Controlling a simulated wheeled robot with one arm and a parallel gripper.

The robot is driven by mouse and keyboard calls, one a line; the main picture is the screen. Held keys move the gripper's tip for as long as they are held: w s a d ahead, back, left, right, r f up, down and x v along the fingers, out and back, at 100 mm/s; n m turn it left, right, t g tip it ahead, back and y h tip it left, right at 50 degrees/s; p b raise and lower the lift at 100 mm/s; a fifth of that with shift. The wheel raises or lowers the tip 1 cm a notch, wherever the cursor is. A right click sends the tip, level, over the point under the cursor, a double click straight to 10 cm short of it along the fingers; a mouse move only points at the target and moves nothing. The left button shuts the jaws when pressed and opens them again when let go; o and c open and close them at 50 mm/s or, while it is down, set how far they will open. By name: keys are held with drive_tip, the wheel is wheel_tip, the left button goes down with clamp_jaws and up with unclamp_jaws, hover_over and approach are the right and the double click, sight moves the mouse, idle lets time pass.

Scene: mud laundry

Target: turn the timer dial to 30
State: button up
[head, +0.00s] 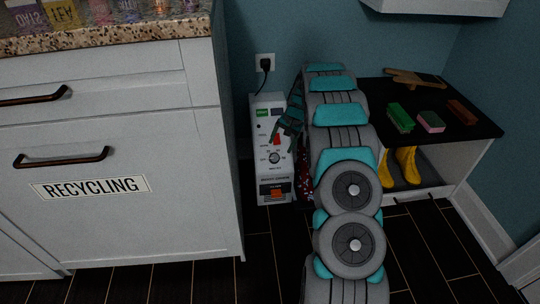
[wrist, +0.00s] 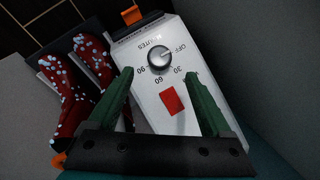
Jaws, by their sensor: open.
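The timer dial (wrist: 159,57) is a round silver knob on a white box (wrist: 196,65), which also shows in the head view (head: 267,103). Around the knob are printed OFF, 30, 60 and 90. Its light pointer mark seems to face OFF, but it is small. In the head view the dial (head: 274,157) is on the box's front. My gripper (wrist: 158,73) is open, its two green fingers spread in front of the panel. Nothing is between them but the panel behind. In the head view my gripper (head: 288,135) is before the upper front, partly hidden by my arm.
A red switch (wrist: 172,100) is near the dial. Red spotted boots (wrist: 84,80) stand beside the box. A white recycling cabinet (head: 120,205) is close on the left. A black-topped bench (head: 455,130) with yellow boots (head: 407,165) is on the right.

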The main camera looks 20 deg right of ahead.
sight(275, 157)
drive_tip(key=x, duration=0.8)
clamp_jaws()
idle(0.7)
